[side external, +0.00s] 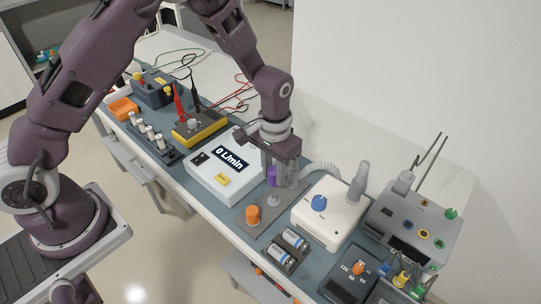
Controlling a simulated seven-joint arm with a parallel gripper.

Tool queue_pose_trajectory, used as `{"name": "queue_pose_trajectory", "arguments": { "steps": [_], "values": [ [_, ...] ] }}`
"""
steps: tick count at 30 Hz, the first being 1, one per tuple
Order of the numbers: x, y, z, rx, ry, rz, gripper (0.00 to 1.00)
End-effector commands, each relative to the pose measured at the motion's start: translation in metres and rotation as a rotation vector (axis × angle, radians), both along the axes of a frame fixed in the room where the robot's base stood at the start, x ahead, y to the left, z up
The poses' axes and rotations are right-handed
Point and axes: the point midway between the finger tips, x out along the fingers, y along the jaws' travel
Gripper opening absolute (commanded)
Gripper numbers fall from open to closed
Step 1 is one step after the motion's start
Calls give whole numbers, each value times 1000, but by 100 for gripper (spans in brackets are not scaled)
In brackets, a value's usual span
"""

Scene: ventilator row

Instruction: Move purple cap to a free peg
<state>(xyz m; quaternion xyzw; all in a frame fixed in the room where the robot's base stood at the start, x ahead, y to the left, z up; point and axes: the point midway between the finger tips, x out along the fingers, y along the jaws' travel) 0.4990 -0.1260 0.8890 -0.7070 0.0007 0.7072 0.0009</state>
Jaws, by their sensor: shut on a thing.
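The purple cap (271,176) is between the fingers of my gripper (276,172), which is shut on it. The cap is above a grey plate (262,230) on the bench, beside the white flow meter. An orange cap (252,214) stands on the front left part of this plate. A pale peg-like piece (273,201) shows on the plate just below the purple cap. I cannot tell whether the purple cap touches anything below it. The fingers partly hide the cap and the back of the plate.
The flow meter (208,186) reading "0 L/min" is left of the plate. A white ventilator box (318,224) with a blue knob and a grey hose (322,168) stand close on the right. A battery holder (277,258) is in front. Cables and a yellow box (199,130) lie farther left.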

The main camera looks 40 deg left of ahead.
Motion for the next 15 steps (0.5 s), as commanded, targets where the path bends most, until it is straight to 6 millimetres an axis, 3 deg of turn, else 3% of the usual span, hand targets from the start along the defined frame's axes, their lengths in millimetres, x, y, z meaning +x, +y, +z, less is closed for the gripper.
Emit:
{"name": "queue_pose_trajectory", "arguments": {
  "steps": [15],
  "values": [
    [1,1,-50,0,1,2,0]
  ]
}}
